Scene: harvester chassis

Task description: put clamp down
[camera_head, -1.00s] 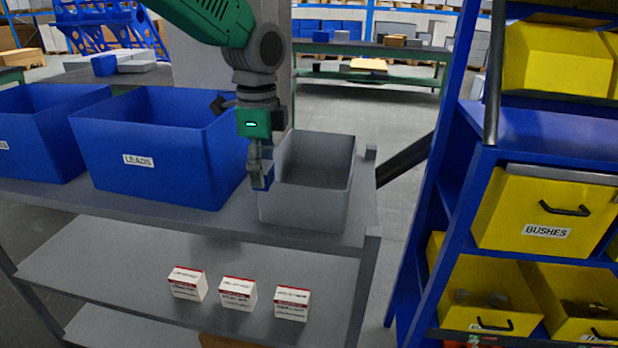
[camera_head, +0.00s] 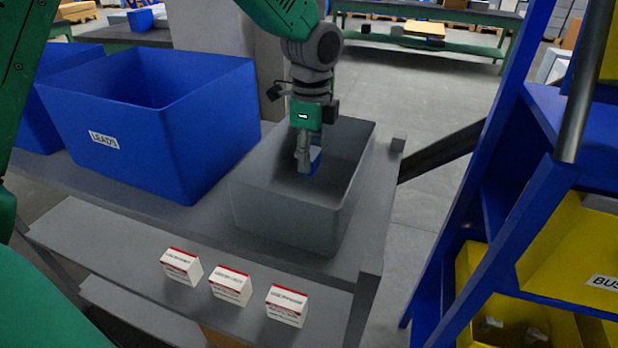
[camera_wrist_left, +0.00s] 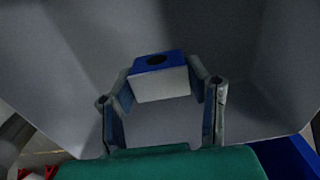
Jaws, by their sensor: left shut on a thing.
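The clamp shows in the left wrist view as a small block (camera_wrist_left: 160,78) with a blue top, a dark round hole and a pale side. My left gripper (camera_wrist_left: 160,95) is shut on it, one finger on each side. In the head view my left gripper (camera_head: 306,168) points down into the open grey bin (camera_head: 285,215), inside its rim. A blue bit of the clamp (camera_head: 316,160) shows beside the fingers. The bin looks empty otherwise. I cannot tell how far the clamp is above the floor of the bin. My right gripper is not in view.
A blue bin labelled LEADS (camera_head: 150,130) stands left of the grey bin on the grey shelf (camera_head: 200,215). Several white and red boxes, one here (camera_head: 230,285), sit on the lower shelf. A blue rack (camera_head: 500,200) with yellow bins stands at the right.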

